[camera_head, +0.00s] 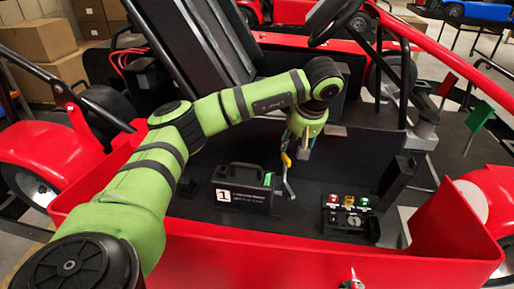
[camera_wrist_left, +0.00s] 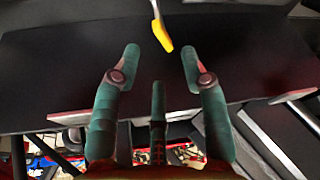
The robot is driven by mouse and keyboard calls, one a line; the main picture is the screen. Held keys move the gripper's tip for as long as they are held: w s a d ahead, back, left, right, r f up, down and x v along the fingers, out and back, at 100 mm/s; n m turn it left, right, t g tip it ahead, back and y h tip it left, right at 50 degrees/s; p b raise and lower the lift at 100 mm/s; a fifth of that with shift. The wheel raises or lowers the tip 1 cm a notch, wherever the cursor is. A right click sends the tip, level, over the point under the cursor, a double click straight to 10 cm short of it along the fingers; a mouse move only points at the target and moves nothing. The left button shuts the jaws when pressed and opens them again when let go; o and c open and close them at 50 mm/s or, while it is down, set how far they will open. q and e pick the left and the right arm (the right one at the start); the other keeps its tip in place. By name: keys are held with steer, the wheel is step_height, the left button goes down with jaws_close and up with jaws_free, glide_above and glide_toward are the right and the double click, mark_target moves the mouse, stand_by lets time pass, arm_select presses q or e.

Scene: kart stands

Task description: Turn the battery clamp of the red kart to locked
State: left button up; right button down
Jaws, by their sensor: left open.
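The red kart (camera_head: 250,258) fills the foreground of the head view. In its dark tray stands a black battery (camera_head: 241,188) with a white "1" label and a green mark. Just right of it rises the battery clamp, a thin metal lever (camera_head: 289,187) with a yellow handle (camera_head: 286,160). My left gripper (camera_head: 299,150) is above and close to the handle, pointing down. In the left wrist view the yellow handle (camera_wrist_left: 162,36) lies just beyond the open teal fingers of the left gripper (camera_wrist_left: 160,52), roughly between their tips and not held. My right gripper is not in view.
A small panel (camera_head: 349,216) with red, yellow and green switches sits right of the battery. A steering wheel (camera_head: 335,20), black seat (camera_head: 200,40) and red tube (camera_head: 440,50) stand behind. Red and green flags (camera_head: 479,117) are at right. The tray floor between battery and panel is bare.

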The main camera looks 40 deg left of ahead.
arm_select(q)
steer(key=x, duration=0.2)
steer(key=p+x, duration=0.1)
steer(key=x, duration=0.1)
steer(key=p+x, duration=0.1)
steer(key=x, duration=0.1)
steer(key=shift+w+a+f, duration=0.1)
steer(key=shift+w+a, duration=0.25)
steer(key=shift+w, duration=0.05)
steer(key=shift+a+f, duration=0.15)
steer(key=shift+f, duration=0.35)
steer(key=shift+w+f, duration=0.1)
steer(key=shift+f, duration=0.05)
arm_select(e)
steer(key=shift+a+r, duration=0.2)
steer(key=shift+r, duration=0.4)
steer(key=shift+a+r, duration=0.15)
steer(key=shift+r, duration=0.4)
arm_select(q)
jaws_close()
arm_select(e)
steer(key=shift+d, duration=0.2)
